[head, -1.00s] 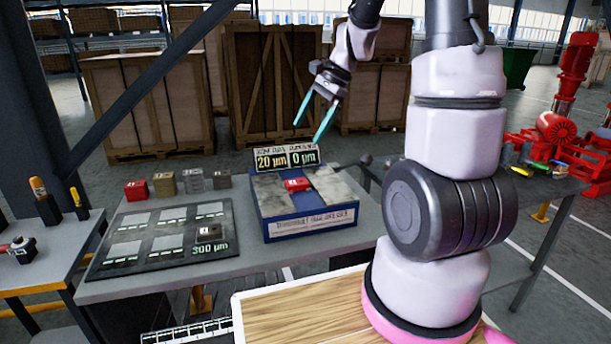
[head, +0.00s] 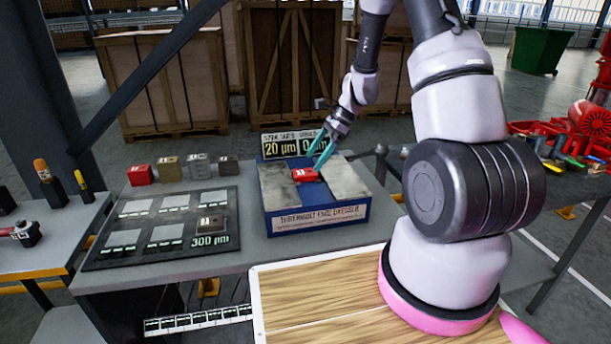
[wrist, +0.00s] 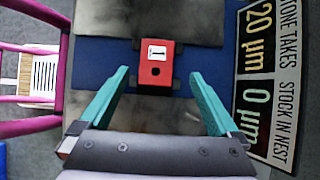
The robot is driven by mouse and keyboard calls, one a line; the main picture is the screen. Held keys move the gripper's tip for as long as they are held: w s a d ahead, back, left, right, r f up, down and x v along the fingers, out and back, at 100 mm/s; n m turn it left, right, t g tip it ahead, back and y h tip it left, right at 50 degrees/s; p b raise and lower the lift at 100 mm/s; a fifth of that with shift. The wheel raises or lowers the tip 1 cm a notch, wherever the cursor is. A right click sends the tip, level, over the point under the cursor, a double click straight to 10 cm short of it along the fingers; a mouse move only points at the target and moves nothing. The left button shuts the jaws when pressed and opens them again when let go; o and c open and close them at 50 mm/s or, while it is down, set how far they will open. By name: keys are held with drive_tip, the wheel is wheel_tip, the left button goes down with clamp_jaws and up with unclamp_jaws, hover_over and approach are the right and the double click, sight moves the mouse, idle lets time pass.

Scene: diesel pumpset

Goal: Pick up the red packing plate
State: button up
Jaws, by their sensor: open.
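A small red plate (head: 305,175) with a white label lies on top of the blue fixture (head: 318,217), in the strip between two grey pads. It also shows in the wrist view (wrist: 156,72), with a dark round hole below its label. My gripper (head: 319,156) is open and empty, pointing down close to the plate. In the wrist view its teal fingertips (wrist: 160,78) stand apart on either side of the plate, with gaps to both sides. How far the tips are above the plate is hard to tell. Another red block (head: 140,174) stands on the table at the left.
A display (head: 292,145) reading 20 µm stands behind the fixture, close to my gripper. Several blocks form a row at the back left. A dark tray (head: 150,262) with marked pads and one brown block (head: 210,224) lies left of the fixture.

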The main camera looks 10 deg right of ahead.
sight(305, 172)
drive_tip(key=x, duration=0.4)
drive_tip(key=shift+s+a+f, duration=0.15)
drive_tip(key=shift+s, duration=0.15)
clamp_jaws()
wheel_tip(305, 172, up, 10)
idle(0.4)
drive_tip(key=shift+a, duration=0.1)
